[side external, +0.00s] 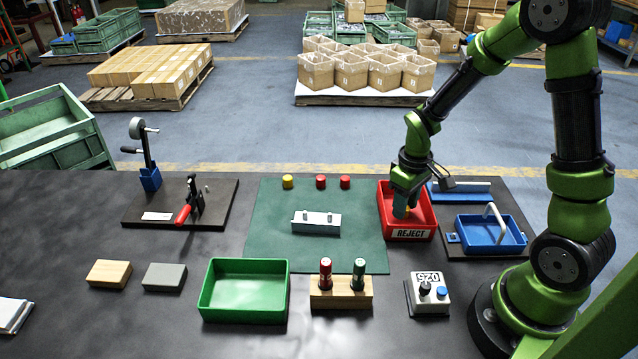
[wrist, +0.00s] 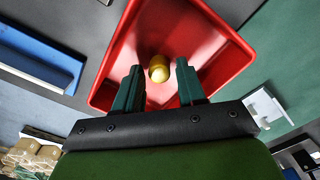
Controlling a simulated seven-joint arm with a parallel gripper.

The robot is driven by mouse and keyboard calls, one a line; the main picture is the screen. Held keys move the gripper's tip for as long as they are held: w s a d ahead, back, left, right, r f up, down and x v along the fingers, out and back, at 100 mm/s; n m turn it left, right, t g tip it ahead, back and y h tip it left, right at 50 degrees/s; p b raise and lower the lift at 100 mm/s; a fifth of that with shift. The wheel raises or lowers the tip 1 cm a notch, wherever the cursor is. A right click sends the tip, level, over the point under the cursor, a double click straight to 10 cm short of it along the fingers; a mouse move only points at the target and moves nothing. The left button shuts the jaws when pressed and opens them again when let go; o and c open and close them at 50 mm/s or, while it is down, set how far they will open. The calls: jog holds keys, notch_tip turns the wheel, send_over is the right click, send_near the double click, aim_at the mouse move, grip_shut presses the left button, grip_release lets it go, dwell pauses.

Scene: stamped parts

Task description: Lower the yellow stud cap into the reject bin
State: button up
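The red reject bin (side external: 427,207) stands at the right of the green mat in the side external view, and its red walls (wrist: 222,62) fill the middle of the wrist view. My gripper (side external: 403,212) points down into the bin. In the wrist view its two dark green fingers (wrist: 159,74) are apart. A yellow stud cap (wrist: 159,68) shows between the fingertips, with a gap on each side, over the bin floor. Whether it rests on the floor is hard to tell. In the side external view this cap is hidden. Another yellow cap (side external: 288,181) stands on the mat.
Two red caps (side external: 320,181) (side external: 345,182) and a grey block (side external: 316,222) are on the green mat (side external: 270,250). A blue tray with a handle (side external: 490,232) stands close to the bin's right. A green bin (side external: 244,290) and a wooden holder (side external: 341,293) stand in front.

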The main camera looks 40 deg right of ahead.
jog(key=shift+o, duration=1.2)
notch_tip(320, 180, up, 16)
jog(key=s+a+r+m+t+y, duration=0.1)
jog(key=s+a+r+m+t, duration=0.1)
jog(key=a, duration=0.4)
jog(key=s+a+r+m+t+y, duration=0.1)
jog(key=s+a+r+m+t, duration=0.1)
jog(key=s+a+r+t, duration=0.2)
jog(key=shift+s+a+r+t, duration=0.3)
jog(key=shift+s+a+t, duration=0.3)
jog(key=shift+s+a, duration=0.2)
